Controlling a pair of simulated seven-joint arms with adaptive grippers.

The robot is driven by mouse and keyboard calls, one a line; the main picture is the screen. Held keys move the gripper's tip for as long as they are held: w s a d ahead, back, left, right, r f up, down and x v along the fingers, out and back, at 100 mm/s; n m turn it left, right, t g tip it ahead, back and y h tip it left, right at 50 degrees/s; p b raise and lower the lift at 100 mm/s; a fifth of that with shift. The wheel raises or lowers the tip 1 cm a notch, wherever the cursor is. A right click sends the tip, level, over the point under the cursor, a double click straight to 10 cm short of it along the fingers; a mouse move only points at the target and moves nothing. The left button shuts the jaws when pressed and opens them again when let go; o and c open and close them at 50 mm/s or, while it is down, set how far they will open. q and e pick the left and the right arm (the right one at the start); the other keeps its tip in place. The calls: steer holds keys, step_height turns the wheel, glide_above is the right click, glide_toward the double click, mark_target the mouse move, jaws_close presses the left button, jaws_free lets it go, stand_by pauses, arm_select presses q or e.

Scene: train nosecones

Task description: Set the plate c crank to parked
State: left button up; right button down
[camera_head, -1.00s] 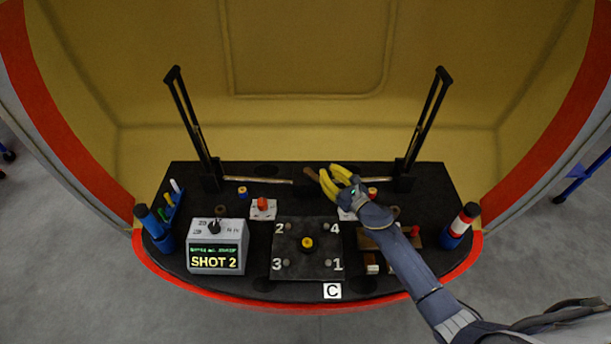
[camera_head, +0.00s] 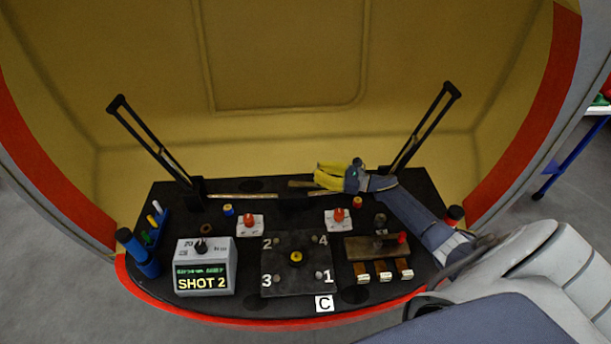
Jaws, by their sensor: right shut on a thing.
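A black square plate (camera_head: 296,285) numbered 1 to 4, with a yellow centre knob (camera_head: 296,257), lies mid-console. A white C label (camera_head: 324,304) sits at its front edge. I cannot make out which part is the crank. My right gripper (camera_head: 322,178), with yellow fingers, is at the back of the console, behind and above the plate. It is shut on a thin brown handle-like piece (camera_head: 301,184), whose end sticks out to the left; the fingers hide the rest. My left gripper is not in view.
A grey box reading SHOT 2 (camera_head: 205,267) stands left of the plate. Two orange knobs (camera_head: 250,222) (camera_head: 339,218) sit behind it. A wooden block (camera_head: 362,249) with a red-tipped lever is at right. Black uprights (camera_head: 150,139) (camera_head: 425,124) rise at both back corners.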

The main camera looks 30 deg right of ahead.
steer(key=shift+w+d, duration=0.35)
steer(key=shift+d, duration=0.05)
steer(key=shift+w+d, duration=0.1)
steer(key=c, duration=1.4)
jaws_free()
steer(key=shift+o, duration=0.7)
steer(key=v, duration=0.7)
steer(key=shift+s, duration=0.25)
steer(key=shift+d, duration=0.1)
